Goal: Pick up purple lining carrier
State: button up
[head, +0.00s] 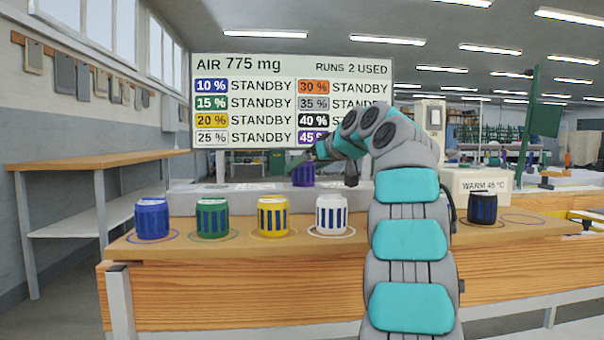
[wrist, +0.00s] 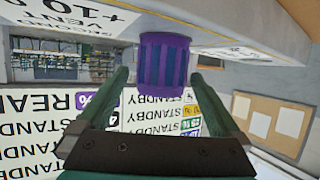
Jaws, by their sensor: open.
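The purple lining carrier (head: 303,175) is a small purple cup with dark blue vertical strips. In the head view it stands on the grey ledge behind the wooden counter, below the display board. In the wrist view, which is upside down, the carrier (wrist: 163,65) appears between the tips of my open gripper (wrist: 158,76). A small gap shows on the left, and the right tip looks very close to it. I cannot tell whether it touches. In the head view my arm reaches over the counter and my gripper, partly hidden, is at the carrier's top.
Blue (head: 151,219), green (head: 212,218), yellow (head: 273,216) and white (head: 331,214) carriers stand in a row on the wooden counter (head: 190,248). A dark carrier (head: 482,207) stands right of my arm, near a box marked WARM 45 °C (head: 478,188). The display board (head: 240,100) is behind.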

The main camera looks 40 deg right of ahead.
aim_at(297, 170)
jog(key=p+x, duration=0.1)
jog(key=x, duration=0.4)
jog(key=shift+a+r, duration=0.1)
jog(key=shift+r, duration=0.05)
jog(key=c, duration=1.5)
notch_tip(297, 170, up, 10)
jog(key=p, duration=0.8)
jog(key=shift+a+p, duration=0.15)
jog(key=shift+p, duration=0.25)
jog(key=shift+c, duration=0.2)
